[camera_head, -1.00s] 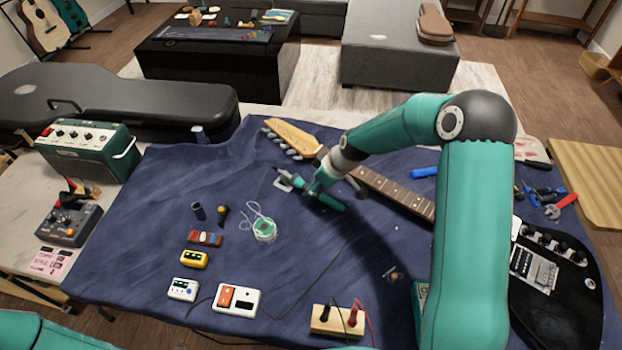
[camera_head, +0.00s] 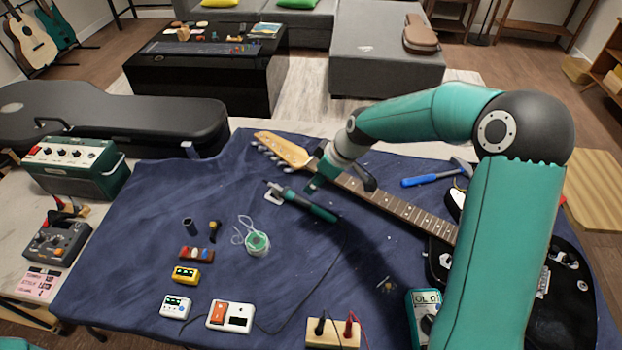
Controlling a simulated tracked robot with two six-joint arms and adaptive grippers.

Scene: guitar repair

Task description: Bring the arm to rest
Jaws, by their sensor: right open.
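My right arm comes in from the right, bent over the black electric guitar (camera_head: 567,309). My right gripper (camera_head: 341,182) is open and empty in the picture, above the guitar's neck (camera_head: 392,206) close to its headstock end. A green and black pen-shaped tool (camera_head: 310,206) lies just left of and below the gripper, with its tip by a small light metal rest (camera_head: 274,197). I cannot tell whether a fingertip touches it. My left gripper is out of view.
A blue cloth (camera_head: 160,230) covers the bench. A solder spool (camera_head: 257,242), small pedals (camera_head: 186,274) and a wooden block with probes (camera_head: 331,334) lie in front. A blue-handled hammer (camera_head: 430,180) lies behind the neck. A multimeter (camera_head: 425,312) stands beside my arm.

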